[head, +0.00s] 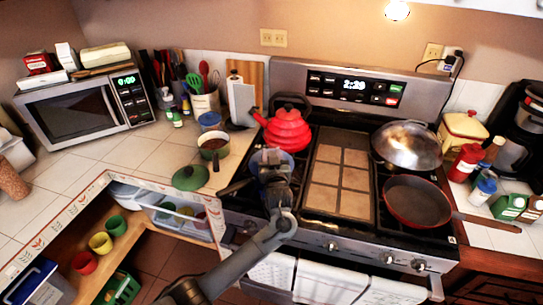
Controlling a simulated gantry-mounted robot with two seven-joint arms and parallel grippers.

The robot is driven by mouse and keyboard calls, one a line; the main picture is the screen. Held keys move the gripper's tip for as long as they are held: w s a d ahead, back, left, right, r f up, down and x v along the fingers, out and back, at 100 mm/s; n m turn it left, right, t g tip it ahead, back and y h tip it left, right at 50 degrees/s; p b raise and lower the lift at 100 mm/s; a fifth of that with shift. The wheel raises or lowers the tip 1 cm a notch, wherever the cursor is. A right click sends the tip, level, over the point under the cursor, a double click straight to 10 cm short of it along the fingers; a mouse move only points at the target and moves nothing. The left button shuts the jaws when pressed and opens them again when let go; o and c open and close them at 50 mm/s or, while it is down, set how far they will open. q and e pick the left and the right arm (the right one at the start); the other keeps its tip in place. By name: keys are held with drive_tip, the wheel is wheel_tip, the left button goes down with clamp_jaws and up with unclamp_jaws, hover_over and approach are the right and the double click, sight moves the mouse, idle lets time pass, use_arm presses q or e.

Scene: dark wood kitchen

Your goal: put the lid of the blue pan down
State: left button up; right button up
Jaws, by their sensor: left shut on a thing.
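A blue pan or its blue lid (287,159) shows as a round edge around my left gripper, over the front left burner of the stove. A dark handle sticks out from it toward the lower left. My left gripper (270,163) is over its middle, shut on what appears to be the lid. The gripper and wrist hide the grip and most of the blue round. I cannot tell whether the lid touches the pan. My right gripper is not in view.
A red kettle (287,130) stands close behind. A green lid (190,178) and a green pot (213,146) are on the counter to the left. A griddle (338,178) lies to the right, beside a red frying pan (417,201).

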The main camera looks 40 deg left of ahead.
use_arm(q)
drive_tip(key=shift+f, duration=0.15)
drive_tip(key=o, duration=1.1)
